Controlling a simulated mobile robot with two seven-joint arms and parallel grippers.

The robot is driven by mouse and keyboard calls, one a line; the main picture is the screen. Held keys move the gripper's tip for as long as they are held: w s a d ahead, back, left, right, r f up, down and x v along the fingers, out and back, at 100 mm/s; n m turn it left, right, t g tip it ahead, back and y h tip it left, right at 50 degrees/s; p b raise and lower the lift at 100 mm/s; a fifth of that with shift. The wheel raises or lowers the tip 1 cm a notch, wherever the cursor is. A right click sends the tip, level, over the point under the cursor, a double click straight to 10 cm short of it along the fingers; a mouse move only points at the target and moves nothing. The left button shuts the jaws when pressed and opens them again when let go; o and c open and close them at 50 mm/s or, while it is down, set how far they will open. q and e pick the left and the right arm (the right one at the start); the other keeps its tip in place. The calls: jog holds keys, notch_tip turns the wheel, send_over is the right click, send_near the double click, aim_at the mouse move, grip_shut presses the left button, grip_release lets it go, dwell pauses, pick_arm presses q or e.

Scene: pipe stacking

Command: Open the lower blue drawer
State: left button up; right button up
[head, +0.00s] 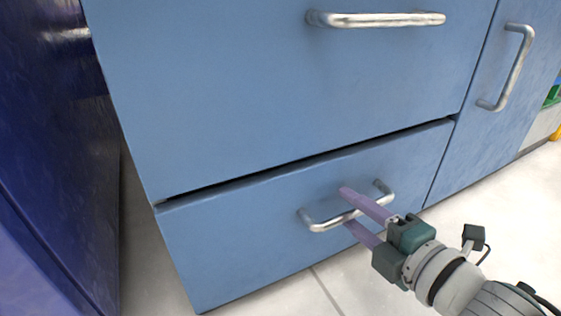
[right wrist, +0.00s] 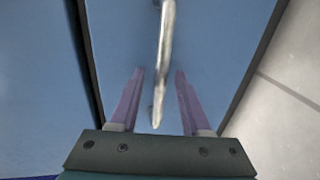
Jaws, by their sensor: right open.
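The lower blue drawer (head: 250,240) is at the bottom of the cabinet, with a dark gap along its top edge. Its metal bar handle (head: 328,222) runs across the front. My right gripper (head: 345,207) is open at the handle, with one purple finger above the bar and one below. In the right wrist view, the handle (right wrist: 164,50) passes between the two spread fingers (right wrist: 158,75). Whether the fingers touch the bar I cannot tell. My left gripper is not in view.
A larger blue drawer (head: 260,90) with its own handle (head: 375,19) is above. A blue door (head: 490,130) with a vertical handle (head: 512,70) is at right. A dark blue surface (head: 50,130) stands close at left. Light tiled floor (head: 270,298) lies in front.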

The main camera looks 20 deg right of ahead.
jog(key=shift+d, duration=0.1)
jog(key=shift+c, duration=0.3)
grip_shut()
dwell(1.0)
